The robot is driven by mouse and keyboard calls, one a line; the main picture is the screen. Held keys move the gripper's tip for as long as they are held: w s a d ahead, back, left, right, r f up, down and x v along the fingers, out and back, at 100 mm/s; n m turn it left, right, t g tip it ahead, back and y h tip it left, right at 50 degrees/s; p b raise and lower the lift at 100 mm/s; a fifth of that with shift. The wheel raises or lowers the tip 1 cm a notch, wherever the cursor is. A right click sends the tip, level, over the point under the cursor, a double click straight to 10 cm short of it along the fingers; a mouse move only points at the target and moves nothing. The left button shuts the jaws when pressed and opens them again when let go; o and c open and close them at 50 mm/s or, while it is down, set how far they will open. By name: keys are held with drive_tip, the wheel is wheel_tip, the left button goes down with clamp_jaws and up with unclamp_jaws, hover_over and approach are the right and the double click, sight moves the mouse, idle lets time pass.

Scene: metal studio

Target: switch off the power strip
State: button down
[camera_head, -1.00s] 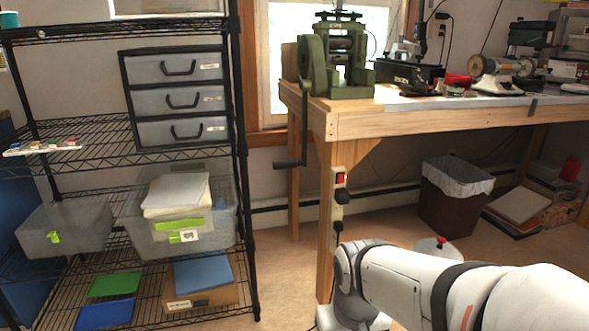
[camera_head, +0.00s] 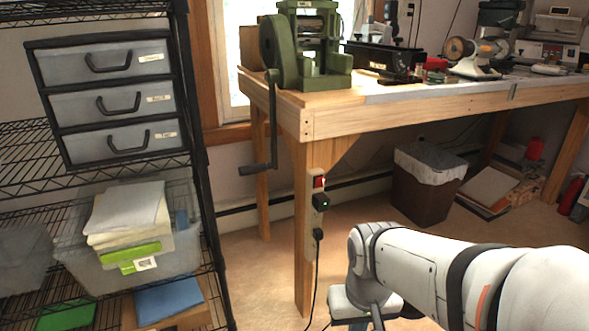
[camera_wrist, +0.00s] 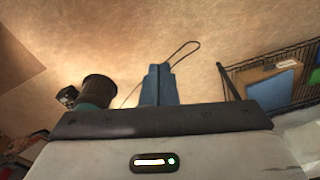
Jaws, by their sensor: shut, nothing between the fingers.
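The power strip (camera_head: 310,220) is fixed upright on the front leg of the wooden workbench, in the head view. Its red switch (camera_head: 319,182) is at the top end. A black plug or adapter (camera_head: 320,202) with a small green light sits below the switch, and a second black plug with a cord (camera_head: 318,235) is lower down. My gripper (camera_wrist: 160,70) shows its blue-grey fingers closed together and empty, above the floor in the wrist view. In the head view my gripper is low, right of the strip and apart from it. The strip is not recognisable in the wrist view.
The wooden workbench (camera_head: 400,114) carries a green rolling mill and other tools; the mill's crank handle (camera_head: 272,130) hangs left of the leg. A wire shelf (camera_head: 203,205) stands left. A lined bin (camera_head: 424,190) is under the bench. Floor between shelf and leg is clear.

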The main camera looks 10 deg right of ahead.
drive_tip(key=w+d+r+m+t+y+p, duration=0.1)
drive_tip(key=w+r+m+t+p, duration=0.3)
drive_tip(key=w+p, duration=0.4)
drive_tip(key=w+d+r+m+t+y+p, duration=0.1)
drive_tip(key=w+d+r+m+t+p, duration=0.1)
drive_tip(key=w+p, duration=0.6)
drive_tip(key=w+d+r+m+t+y+p, duration=0.2)
drive_tip(key=w+r+m+t+p, duration=0.3)
drive_tip(key=w+m+p, duration=0.3)
drive_tip(key=p, duration=0.3)
drive_tip(key=shift+w+r+m+t, duration=0.3)
drive_tip(key=shift+r, duration=0.1)
drive_tip(key=shift+a, duration=0.1)
approach(319, 182)
wheel_tip(319, 182, down, 3)
drive_tip(key=w, duration=0.2)
drive_tip(key=shift+w+a+r+b, duration=0.15)
drive_tip(key=shift+w+a, duration=0.2)
drive_tip(key=shift+w, duration=0.2)
drive_tip(key=shift+w+a+r+b, duration=0.1)
drive_tip(key=shift+w+a+b, duration=0.05)
drive_tip(key=shift+w+a, duration=0.3)
drive_tip(key=shift+w+a+r, duration=0.1)
drive_tip(key=shift+w+a, duration=0.05)
drive_tip(key=shift+w, duration=0.55)
